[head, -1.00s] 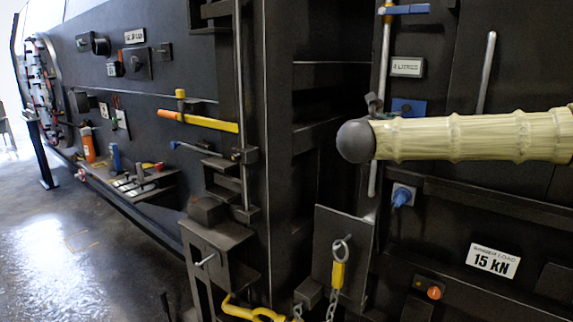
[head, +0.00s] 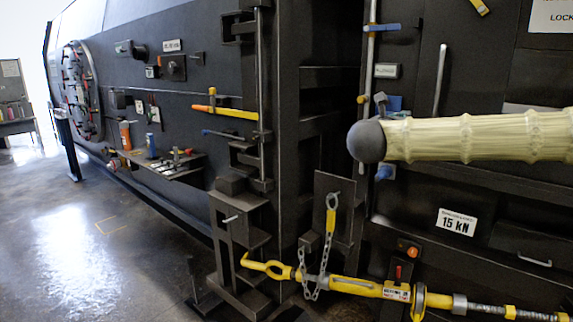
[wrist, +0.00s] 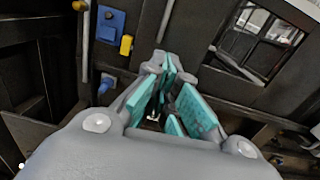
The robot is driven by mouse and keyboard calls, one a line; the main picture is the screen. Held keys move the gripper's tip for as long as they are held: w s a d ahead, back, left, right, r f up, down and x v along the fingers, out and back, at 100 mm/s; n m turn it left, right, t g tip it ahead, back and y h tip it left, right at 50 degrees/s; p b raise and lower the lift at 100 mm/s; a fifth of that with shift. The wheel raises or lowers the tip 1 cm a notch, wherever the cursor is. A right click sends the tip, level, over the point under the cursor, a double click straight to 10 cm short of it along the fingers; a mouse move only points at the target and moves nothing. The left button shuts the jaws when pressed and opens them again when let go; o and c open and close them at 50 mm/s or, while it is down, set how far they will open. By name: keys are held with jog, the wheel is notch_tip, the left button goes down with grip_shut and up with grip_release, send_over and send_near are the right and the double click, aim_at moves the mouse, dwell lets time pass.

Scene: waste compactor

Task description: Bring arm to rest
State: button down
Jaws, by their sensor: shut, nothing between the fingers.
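My gripper (wrist: 165,75) shows in the wrist view with its teal-padded fingers drawn together at the tips and nothing between them. It points toward dark panelling, and I see no contact with it. In the head view a cream, ribbed part of my arm with a grey rounded end reaches in from the right, in front of the dark compactor wall (head: 440,220). The gripper itself does not show in the head view.
A yellow ratchet bar with a hook (head: 350,285) runs across the lower right, with a chain (head: 326,255) beside it. A small shelf (head: 165,168) with tools juts from the left wall. Open floor (head: 80,250) lies at the left.

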jog(key=w+a+f+n+y, duration=0.2)
jog(key=w+a+f+n, duration=0.25)
jog(key=f, duration=0.45)
jog(key=s+a+f+n+t+y, duration=0.1)
jog(key=a+f+n+y, duration=0.3)
jog(key=f, duration=0.6)
jog(key=a+f+n+y, duration=0.1)
jog(key=a+f+n, duration=0.4)
jog(key=f, duration=0.5)
jog(key=s+a+f+n+g+y, duration=0.15)
jog(key=s+f+n, duration=0.4)
jog(key=f, duration=0.55)
jog(key=s+a+f+n+g+y, duration=0.1)
jog(key=s+a+f+n+y, duration=0.2)
jog(key=s+f+n, duration=0.5)
jog(key=s+d+f+n+g+y, duration=0.15)
jog(key=s+f+n+g, duration=0.6)
jog(key=s+f, duration=1.25)
jog(key=s+d+f+n+g, duration=0.2)
jog(key=s+d+f+n, duration=0.1)
jog(key=s, duration=0.7)
jog(key=s+d+f+n+g+h, duration=0.1)
jog(key=s+d+f+n+g, duration=0.2)
jog(key=s, duration=0.8)
jog(key=d+f+n, duration=0.1)
jog(key=d+n, duration=0.1)
jog(key=d, duration=0.1)
jog(key=shift+d+f+h+p, duration=0.15)
jog(key=shift+f+h+p, duration=0.15)
jog(key=shift+p, duration=0.1)
